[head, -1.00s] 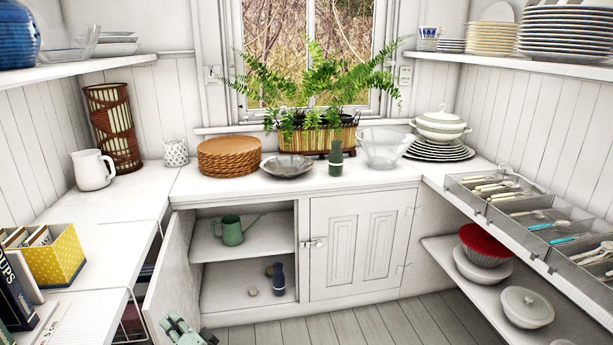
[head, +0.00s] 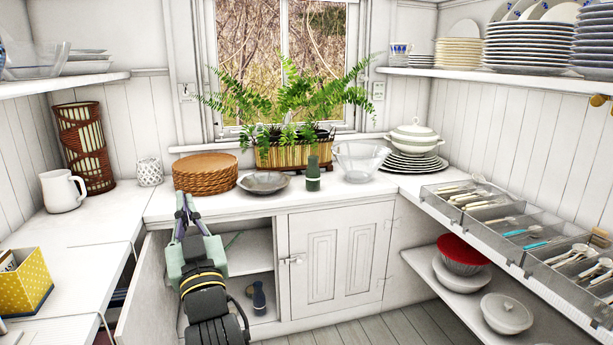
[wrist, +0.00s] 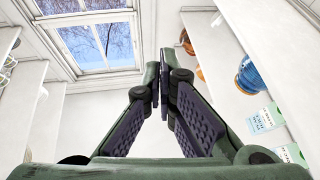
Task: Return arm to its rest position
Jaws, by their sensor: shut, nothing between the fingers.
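My gripper (head: 183,206) is in the head view at the lower left, raised in front of the open cabinet (head: 262,256) with its fingers pointing up. The fingers are close together and hold nothing. My arm hides much of the cabinet's inside, including most of the green watering can. A dark bottle (head: 259,297) stands on the cabinet's lower level.
The cabinet's left door (head: 147,290) stands open beside my arm. The counter above holds woven mats (head: 205,175), a metal bowl (head: 264,183) and a green bottle (head: 313,172). Cutlery trays (head: 510,228) line the right counter. Floor (head: 385,322) shows at lower right.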

